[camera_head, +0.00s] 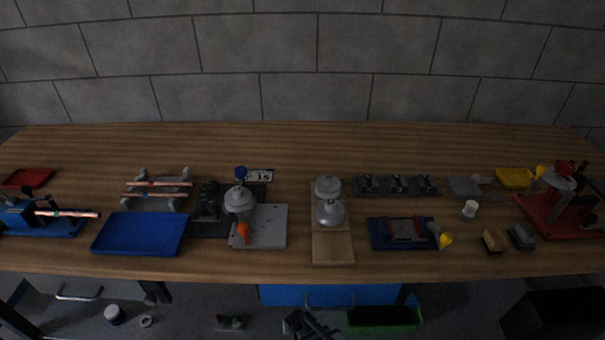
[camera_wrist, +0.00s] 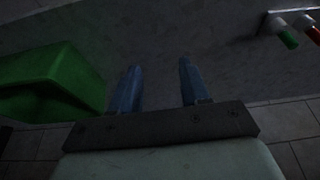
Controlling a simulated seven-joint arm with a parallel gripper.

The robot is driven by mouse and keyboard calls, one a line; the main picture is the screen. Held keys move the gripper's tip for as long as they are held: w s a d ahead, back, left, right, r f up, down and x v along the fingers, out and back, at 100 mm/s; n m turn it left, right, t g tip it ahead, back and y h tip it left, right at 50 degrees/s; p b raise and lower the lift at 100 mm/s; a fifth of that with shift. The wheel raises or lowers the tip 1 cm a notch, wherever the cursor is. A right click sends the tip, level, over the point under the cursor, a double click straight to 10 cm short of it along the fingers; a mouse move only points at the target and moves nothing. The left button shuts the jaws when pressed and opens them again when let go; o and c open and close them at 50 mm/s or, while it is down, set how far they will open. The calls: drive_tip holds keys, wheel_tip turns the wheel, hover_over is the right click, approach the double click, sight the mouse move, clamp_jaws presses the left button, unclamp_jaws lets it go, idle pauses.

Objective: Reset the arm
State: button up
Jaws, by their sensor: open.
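My gripper (camera_head: 318,331) shows at the bottom middle of the head view, low in front of the bench and below its top. In the wrist view my gripper (camera_wrist: 157,88) has its two bluish fingers apart with nothing between them. The copper tubes (camera_head: 158,184) lie across a grey rack at the left of the bench. Another copper tube (camera_head: 75,214) sits in a blue device (camera_head: 28,218) at the far left. My gripper is far from all of these and touches nothing that I can see.
The wooden bench (camera_head: 300,150) carries a blue tray (camera_head: 140,233), several fixtures and a red machine (camera_head: 540,222). The green bin (camera_wrist: 50,75) is left of my fingers in the wrist view.

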drive_tip(key=s+d+g+h, duration=0.2)
drive_tip(key=s+d+g, duration=0.4)
drive_tip(key=s+d, duration=0.7)
drive_tip(key=s+d+r+g+y, duration=0.1)
drive_tip(key=s+d+g, duration=0.3)
drive_tip(key=s, duration=0.6)
drive_tip(key=shift+s+d+r+g+y, duration=0.35)
drive_tip(key=shift+d+r, duration=0.3)
drive_tip(key=shift+d, duration=0.35)
drive_tip(key=shift+c, duration=0.4)
